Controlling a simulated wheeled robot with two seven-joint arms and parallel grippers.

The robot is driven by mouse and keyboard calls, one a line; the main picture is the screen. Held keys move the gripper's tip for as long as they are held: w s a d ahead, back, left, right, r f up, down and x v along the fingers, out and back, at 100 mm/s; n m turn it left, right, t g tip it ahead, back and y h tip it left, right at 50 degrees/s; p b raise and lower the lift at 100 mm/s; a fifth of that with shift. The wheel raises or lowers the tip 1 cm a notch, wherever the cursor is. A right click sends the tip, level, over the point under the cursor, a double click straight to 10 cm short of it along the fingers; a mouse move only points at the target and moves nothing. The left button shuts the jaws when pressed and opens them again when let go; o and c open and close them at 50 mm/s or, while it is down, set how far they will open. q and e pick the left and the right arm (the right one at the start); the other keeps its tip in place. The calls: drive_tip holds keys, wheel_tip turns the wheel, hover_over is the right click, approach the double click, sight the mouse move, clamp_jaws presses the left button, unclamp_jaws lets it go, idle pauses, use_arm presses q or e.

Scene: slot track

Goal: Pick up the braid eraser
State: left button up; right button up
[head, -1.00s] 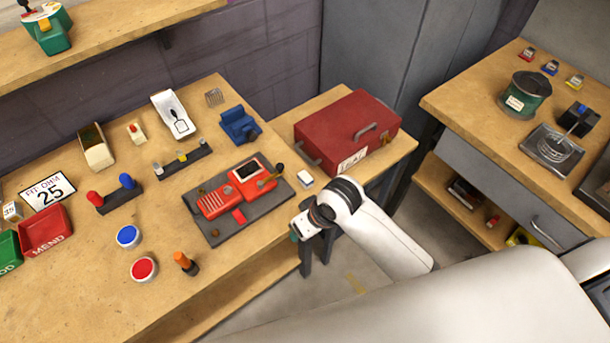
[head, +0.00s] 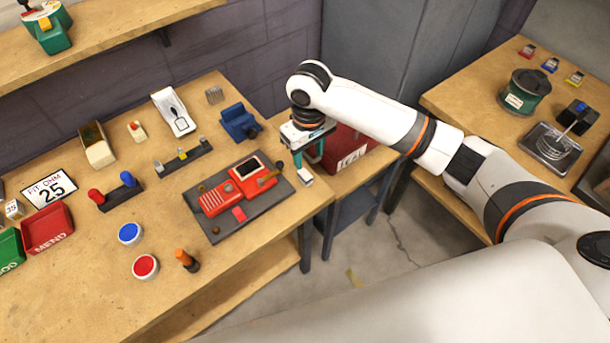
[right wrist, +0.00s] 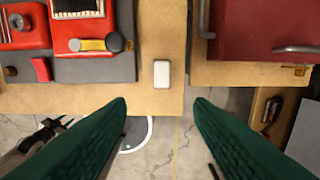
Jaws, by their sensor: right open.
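A small white block, which looks like the braid eraser (head: 305,181), lies at the right end of the workbench, near its edge. In the right wrist view the eraser (right wrist: 162,73) shows upright in the picture, ahead of and between the two green fingers. My right gripper (head: 308,162) is open and empty, pointing down just above and behind the eraser in the head view. In the right wrist view the fingertips (right wrist: 160,104) are apart, with a clear gap to the eraser. My left gripper is not in view.
A red device (head: 238,186) on a dark mat (head: 210,228) lies left of the eraser. A red toolbox (head: 345,150), partly hidden by my right arm, stands on the lower side table. A blue vise-like block (head: 240,122) stands behind. A gap separates the bench from the right table.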

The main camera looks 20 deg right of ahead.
hover_over(309, 178)
wheel_tip(309, 178, down, 6)
drive_tip(key=shift+a+r+p, duration=0.15)
drive_tip(key=shift+p, duration=0.2)
wheel_tip(309, 178, down, 5)
drive_tip(key=shift+w+f+p, duration=0.1)
drive_tip(key=shift+p, duration=0.45)
clamp_jaws()
wheel_tip(309, 178, up, 10)
drive_tip(key=shift+r+b, duration=0.1)
drive_tip(key=shift+b, duration=0.5)
